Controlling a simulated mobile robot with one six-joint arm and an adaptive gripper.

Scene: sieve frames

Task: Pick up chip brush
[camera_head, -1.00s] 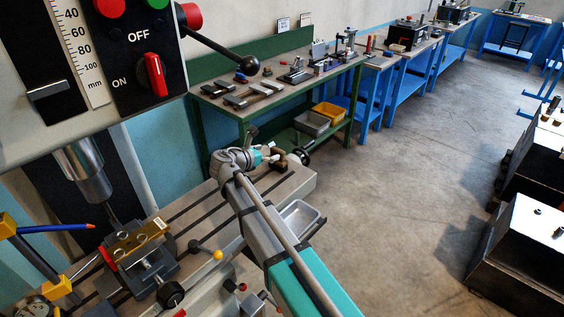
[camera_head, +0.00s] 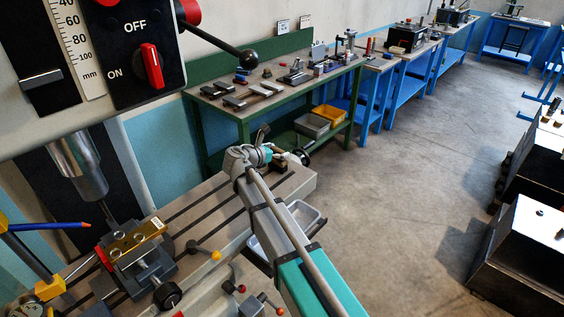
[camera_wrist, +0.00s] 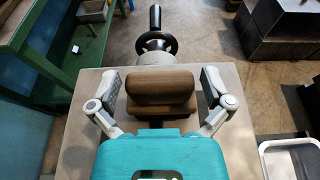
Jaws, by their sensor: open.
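The chip brush (camera_wrist: 160,88), a brown wooden-looking block with a rounded top, is on the grey machine table (camera_wrist: 82,128) in the wrist view. My gripper (camera_wrist: 160,84) is open, with one finger to the left and one to the right of the brown block. A small gap shows on each side, so the fingers do not appear to touch it.
A black handwheel (camera_wrist: 157,41) with an upright handle is just beyond the brush. A grey tray (camera_head: 297,219) is beside the table. A vise (camera_head: 139,262) holds a brass-coloured part under the drill chuck. A green workbench (camera_head: 240,112) stands behind.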

